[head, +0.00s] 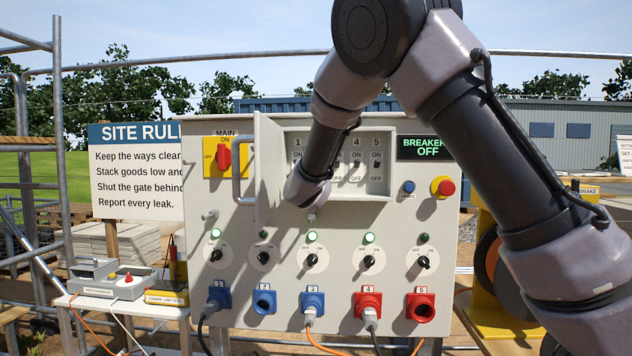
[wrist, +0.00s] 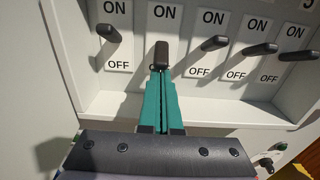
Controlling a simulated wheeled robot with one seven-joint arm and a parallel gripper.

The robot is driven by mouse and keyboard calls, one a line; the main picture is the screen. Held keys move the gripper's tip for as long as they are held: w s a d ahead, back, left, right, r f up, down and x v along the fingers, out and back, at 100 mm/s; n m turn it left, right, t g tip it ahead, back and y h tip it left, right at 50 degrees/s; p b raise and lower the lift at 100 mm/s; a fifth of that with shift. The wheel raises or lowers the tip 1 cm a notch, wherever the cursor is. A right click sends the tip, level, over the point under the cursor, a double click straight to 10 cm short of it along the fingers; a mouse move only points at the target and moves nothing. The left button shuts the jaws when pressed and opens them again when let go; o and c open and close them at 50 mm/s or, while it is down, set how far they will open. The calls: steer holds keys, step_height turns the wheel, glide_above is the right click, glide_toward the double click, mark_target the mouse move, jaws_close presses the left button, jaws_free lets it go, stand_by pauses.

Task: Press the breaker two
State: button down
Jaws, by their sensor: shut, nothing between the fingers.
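The breaker row sits in a recessed panel (head: 345,135) behind an opened door in the head view. In the wrist view, breaker two (wrist: 161,53) is the dark lever second from the left, under an ON label; its OFF label is hidden. My gripper (wrist: 158,72) is shut and empty, its teal fingertips at the lower end of this lever. I cannot tell whether they touch. Breaker one (wrist: 108,32) is left of it and breaker three (wrist: 215,43) right. In the head view my wrist hides the gripper and breaker two. The display (head: 425,148) reads BREAKER OFF.
The open door (head: 268,165) with its handle stands left of my wrist. A red main switch (head: 224,156), a red emergency button (head: 442,187) and a blue button (head: 408,187) surround the recess. Below are rotary knobs, lamps and sockets. Lamp two (head: 263,234) is dark.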

steer(key=shift+s+r+g, duration=0.15)
steer(key=shift+r+g, duration=0.05)
steer(key=shift+g, duration=0.8)
steer(key=shift+s+r, duration=0.15)
steer(key=shift+r, duration=0.2)
steer(key=r+g, duration=0.2)
steer(key=g, duration=0.1)
steer(key=shift+s, duration=0.2)
stand_by(0.4)
steer(key=shift+r, duration=0.15)
steer(key=shift+r, duration=0.75)
